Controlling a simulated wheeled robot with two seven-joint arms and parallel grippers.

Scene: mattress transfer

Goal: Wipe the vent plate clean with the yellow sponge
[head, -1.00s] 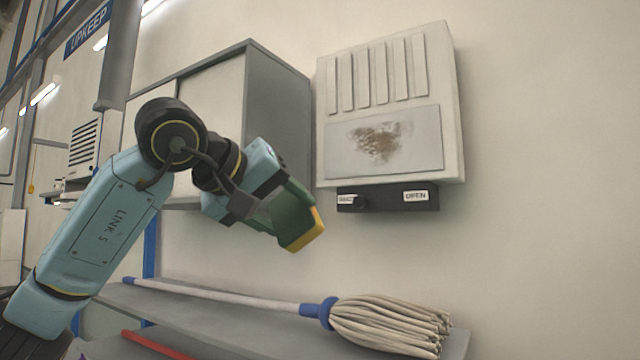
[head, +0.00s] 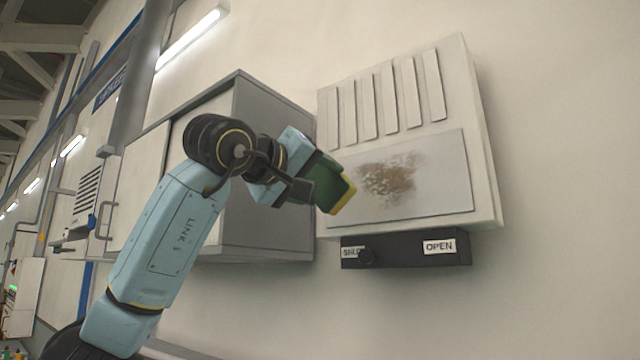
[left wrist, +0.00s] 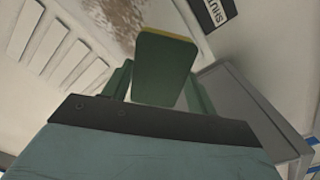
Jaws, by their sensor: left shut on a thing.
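The vent plate (head: 440,180) is a light grey panel on the lower part of a white wall unit, with a brown dirt smear (head: 388,180) across its middle and left. The smear also shows at the top of the left wrist view (left wrist: 122,18). My left gripper (head: 318,186) is shut on the sponge (head: 345,197), which has a green body and a yellow face. The sponge overlaps the plate's lower left edge in the head view; I cannot tell whether it touches. In the left wrist view the sponge (left wrist: 162,68) stands between the fingers. My right gripper is out of view.
Raised slats (head: 390,95) run above the plate. A black bar (head: 405,250) with a knob and an OPEN label sits below it. A grey cabinet (head: 270,170) stands close on the left, behind my arm. The wall to the right is clear.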

